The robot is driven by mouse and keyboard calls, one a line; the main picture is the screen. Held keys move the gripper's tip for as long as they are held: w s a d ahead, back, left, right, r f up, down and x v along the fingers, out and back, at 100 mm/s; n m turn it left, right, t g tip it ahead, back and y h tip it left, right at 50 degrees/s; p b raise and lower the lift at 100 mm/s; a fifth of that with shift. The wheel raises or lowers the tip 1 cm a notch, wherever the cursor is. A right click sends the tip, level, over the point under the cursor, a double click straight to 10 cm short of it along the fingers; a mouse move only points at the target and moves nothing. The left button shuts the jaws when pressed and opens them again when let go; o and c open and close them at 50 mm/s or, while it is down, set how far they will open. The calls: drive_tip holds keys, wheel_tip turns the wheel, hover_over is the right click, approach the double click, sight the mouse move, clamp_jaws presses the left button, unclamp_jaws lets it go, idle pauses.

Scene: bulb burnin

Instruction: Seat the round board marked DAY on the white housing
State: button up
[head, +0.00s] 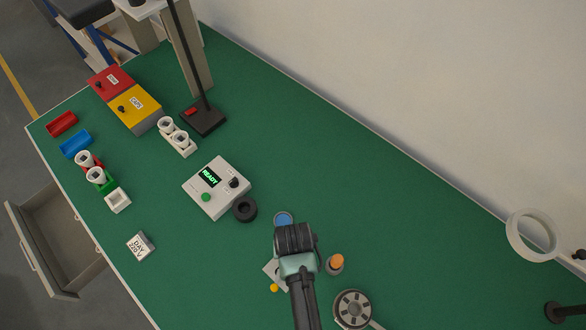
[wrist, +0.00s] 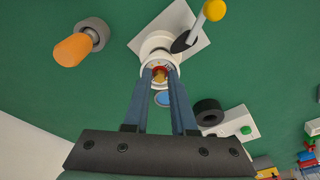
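The white housing (wrist: 146,68) stands upright in a holder with a yellow-knobbed lever (wrist: 214,11) in the wrist view. My gripper (wrist: 161,72) is at its mouth, with a gap between the two fingers. A small red and gold round part (wrist: 159,76) shows between the fingertips. I cannot tell whether the fingers grip it or whether it lies inside the housing. No DAY marking on a round board is readable. In the head view my gripper (head: 284,228) hides the housing; a grey holder plate (head: 270,268) and the yellow knob (head: 274,288) peek out.
An orange-topped piece (head: 336,262) stands right of my gripper, and a blue disc (head: 284,218) lies just beyond it. A black ring (head: 245,209) sits by the tester reading READY (head: 215,188). A DAY 220V block (head: 140,246) lies at left. The table's right middle is clear.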

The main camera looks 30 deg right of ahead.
wheel_tip(320, 180, up, 13)
drive_tip(key=s, duration=0.1)
drive_tip(key=shift+s+a+b, duration=0.4)
drive_tip(key=shift+a, duration=0.05)
drive_tip(key=shift+f, duration=0.1)
drive_tip(key=w+r+n+t+h+b, duration=0.1)
drive_tip(key=w+r+t, duration=0.6)
drive_tip(key=w+r, duration=0.65)
drive_tip(key=w+a+r+n+t+b, duration=0.1)
drive_tip(key=w+r+t, duration=0.2)
drive_tip(key=r, duration=0.6)
drive_tip(key=w+a+r+n+t, duration=0.1)
drive_tip(key=w+a+r+t, duration=0.2)
drive_tip(key=r, duration=0.6)
drive_tip(key=s+a+r+t, duration=0.2)
drive_tip(key=s+r+t, duration=0.2)
drive_tip(key=r, duration=0.6)
drive_tip(key=s+a+r+n+t+y+b, duration=0.1)
drive_tip(key=s+r+t, duration=0.3)
drive_tip(key=r, duration=0.6)
drive_tip(key=s+a+r+n+t, duration=0.1)
drive_tip(key=s+a+r+t, duration=0.2)
drive_tip(key=r, duration=0.7)
drive_tip(key=shift+s+t+y+b, duration=0.4)
drive_tip(key=shift+t, duration=0.5)
drive_tip(key=shift+w+a, duration=0.1)
drive_tip(key=shift+c, duration=0.2)
